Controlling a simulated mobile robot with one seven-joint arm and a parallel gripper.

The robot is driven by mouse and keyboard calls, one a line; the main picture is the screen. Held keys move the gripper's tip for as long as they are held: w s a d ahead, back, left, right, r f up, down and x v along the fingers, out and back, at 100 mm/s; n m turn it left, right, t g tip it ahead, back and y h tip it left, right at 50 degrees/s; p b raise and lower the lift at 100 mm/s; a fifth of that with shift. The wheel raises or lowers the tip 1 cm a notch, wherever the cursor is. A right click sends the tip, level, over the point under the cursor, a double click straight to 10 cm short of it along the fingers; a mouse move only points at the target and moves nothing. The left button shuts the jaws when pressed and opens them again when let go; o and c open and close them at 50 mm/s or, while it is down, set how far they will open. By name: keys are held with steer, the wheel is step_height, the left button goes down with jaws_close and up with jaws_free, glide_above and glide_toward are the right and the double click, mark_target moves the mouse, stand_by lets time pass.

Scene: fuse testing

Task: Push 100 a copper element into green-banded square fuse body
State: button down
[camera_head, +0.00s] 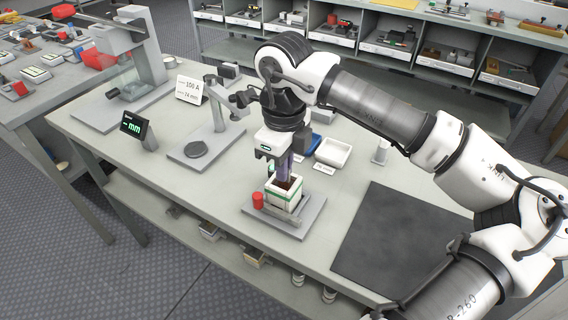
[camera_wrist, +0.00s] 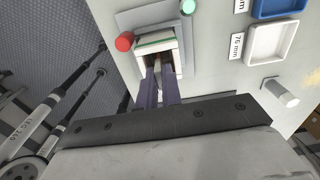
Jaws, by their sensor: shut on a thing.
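The square fuse body (camera_head: 285,205) is white with a green band and stands upright on a grey plate (camera_head: 306,221) on the table. It also shows at the top of the wrist view (camera_wrist: 157,40), where its open top has a brown interior. My gripper (camera_head: 284,178) points down with its fingertips at the open top of the body. In the wrist view my two fingers (camera_wrist: 159,82) reach to the opening, close together. They are shut on the copper element, which is mostly hidden between them and inside the opening; its depth cannot be told.
A red knob (camera_head: 258,200) stands at the plate's left corner. A white tray (camera_head: 332,152) and a blue tray lie behind. A dark mat (camera_head: 395,245) lies right.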

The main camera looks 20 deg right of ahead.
steer(key=c, duration=1.5)
jaws_free()
steer(key=shift+r, duration=0.15)
step_height(320, 180, up, 14)
steer(key=b, duration=0.1)
steer(key=shift+f, duration=0.2)
